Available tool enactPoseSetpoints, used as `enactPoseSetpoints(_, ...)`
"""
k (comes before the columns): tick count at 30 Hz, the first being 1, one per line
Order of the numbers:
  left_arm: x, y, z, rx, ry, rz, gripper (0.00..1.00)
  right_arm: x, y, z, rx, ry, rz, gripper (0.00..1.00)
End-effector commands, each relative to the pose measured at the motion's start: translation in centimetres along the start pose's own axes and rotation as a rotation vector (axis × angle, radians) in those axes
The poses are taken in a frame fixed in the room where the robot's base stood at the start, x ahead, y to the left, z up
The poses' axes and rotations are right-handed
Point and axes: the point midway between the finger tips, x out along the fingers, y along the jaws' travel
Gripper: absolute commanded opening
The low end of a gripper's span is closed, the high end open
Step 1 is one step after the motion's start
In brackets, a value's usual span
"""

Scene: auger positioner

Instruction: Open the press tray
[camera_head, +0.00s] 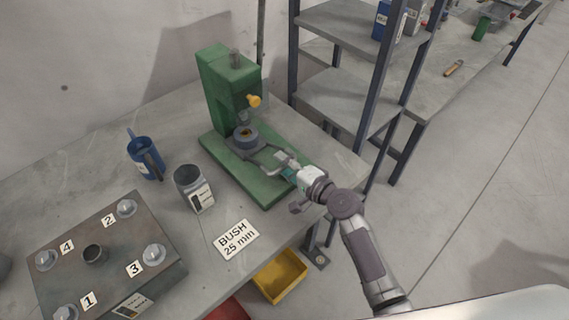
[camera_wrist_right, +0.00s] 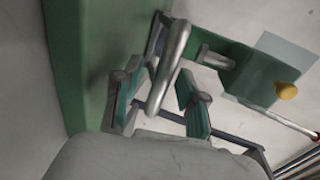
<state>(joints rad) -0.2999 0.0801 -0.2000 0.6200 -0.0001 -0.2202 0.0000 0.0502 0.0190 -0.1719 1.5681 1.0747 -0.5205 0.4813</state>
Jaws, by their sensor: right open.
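A green press (camera_head: 222,88) stands on the table, with a round grey tray or die holder (camera_head: 246,138) on its green base. My right gripper (camera_head: 278,161) is at the front of the tray, above the base. In the right wrist view, my right gripper (camera_wrist_right: 158,100) is open, with a finger with a teal pad on either side of a grey cylindrical bar (camera_wrist_right: 168,68). The bar looks like the tray's handle; I cannot tell whether either pad touches it. The gripper hides part of the handle in the head view. My left gripper is not in view.
The press has a yellow knob (camera_head: 254,101). Left of it stand a blue mug (camera_head: 143,155) and a grey labelled canister (camera_head: 190,185). A numbered metal block (camera_head: 125,250) and a "BUSH 25 mm" card (camera_head: 236,239) lie in front. A yellow bin (camera_head: 281,277) sits lower, beside the table.

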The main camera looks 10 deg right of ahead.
Motion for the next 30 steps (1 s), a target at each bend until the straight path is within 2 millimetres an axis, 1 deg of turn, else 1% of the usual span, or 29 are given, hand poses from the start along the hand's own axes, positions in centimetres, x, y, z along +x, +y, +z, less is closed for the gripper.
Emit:
enactPoseSetpoints(5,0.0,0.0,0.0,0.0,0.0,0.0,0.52,0.0,0.0,0.0,0.0,0.0,0.0,0.41)
enactPoseSetpoints(8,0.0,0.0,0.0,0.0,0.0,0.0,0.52,0.0,0.0,0.0,0.0,0.0,0.0,0.26)
enactPoseSetpoints(12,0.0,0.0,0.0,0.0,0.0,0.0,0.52,0.0,0.0,0.0,-0.001,0.0,0.0,0.03)
enactPoseSetpoints(13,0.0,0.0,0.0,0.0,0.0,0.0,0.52,0.0,0.0,0.0,-0.001,0.0,0.0,0.0)
enactPoseSetpoints(24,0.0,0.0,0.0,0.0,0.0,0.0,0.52,-0.3,0.1,-0.1,-0.001,0.001,0.001,0.0)
enactPoseSetpoints(26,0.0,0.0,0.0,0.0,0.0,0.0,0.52,-0.9,0.3,-0.1,-0.002,0.002,0.002,0.0)
enactPoseSetpoints(29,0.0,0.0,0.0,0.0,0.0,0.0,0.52,-3.0,0.9,-0.1,-0.004,0.003,0.006,0.0)
enactPoseSetpoints(30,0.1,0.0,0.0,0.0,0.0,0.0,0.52,-4.1,1.2,-0.1,-0.004,0.002,0.006,0.0)
